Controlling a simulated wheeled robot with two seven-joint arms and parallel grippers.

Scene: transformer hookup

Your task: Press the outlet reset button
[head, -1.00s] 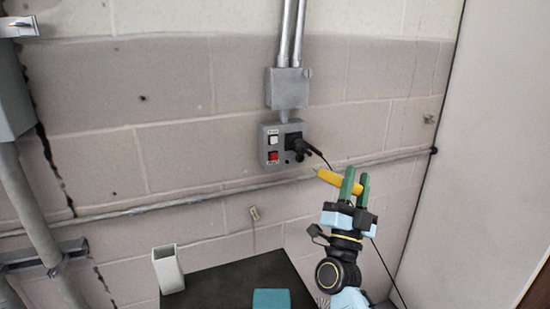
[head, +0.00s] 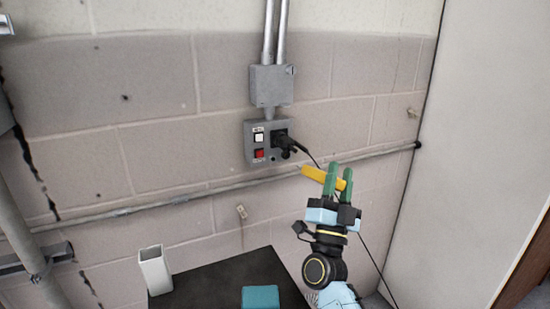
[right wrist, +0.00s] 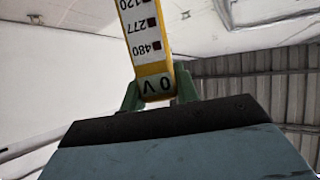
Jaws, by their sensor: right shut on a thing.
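The grey outlet box (head: 251,152) is fixed to the block wall. It carries a white button (head: 258,138) above and a red button (head: 259,155) below, both with small labels I cannot read. A black plug (head: 284,142) with a cord sits in its right side. My right gripper (head: 338,172) is shut on a yellow voltage tester (head: 318,178), to the right of and below the box, and the tester's tip points left toward it, apart from it. In the right wrist view the tester (right wrist: 148,45) shows a voltage scale between the green fingers. My left gripper is out of view.
A black table (head: 215,282) stands below, with an open white holder (head: 154,270) and a teal block (head: 261,297) on it. A horizontal pipe (head: 180,199) runs along the wall under the box. A light panel (head: 470,140) stands at the right.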

